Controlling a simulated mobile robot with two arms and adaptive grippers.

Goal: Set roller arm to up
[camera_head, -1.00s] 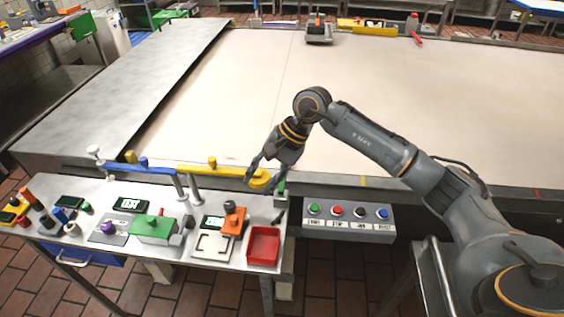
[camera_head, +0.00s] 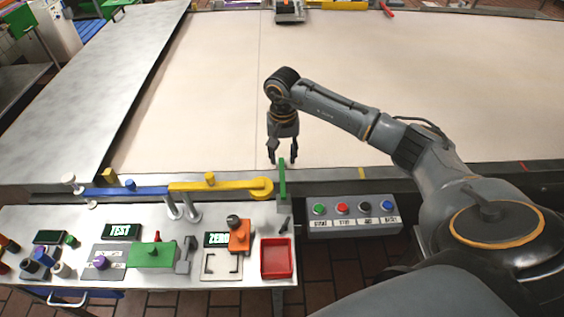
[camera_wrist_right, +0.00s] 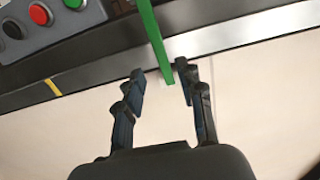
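A thin green upright lever (camera_head: 282,180), which looks like the roller arm, stands at the belt's front edge beside the round end of a yellow bar (camera_head: 215,185). My right gripper (camera_head: 282,160) points down just behind the lever's top in the head view. In the right wrist view, the open fingers (camera_wrist_right: 158,90) lie on either side of the green lever's end (camera_wrist_right: 153,35), with gaps on both sides; I cannot tell whether it lies fully between them. Nothing is gripped. My left gripper is out of view.
A button box (camera_head: 352,216) stands right of the lever. A blue bar (camera_head: 125,191) continues left of the yellow one. The front table (camera_head: 130,218) carries an orange block (camera_head: 239,238), a green block (camera_head: 151,254) and a red tray (camera_head: 276,258).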

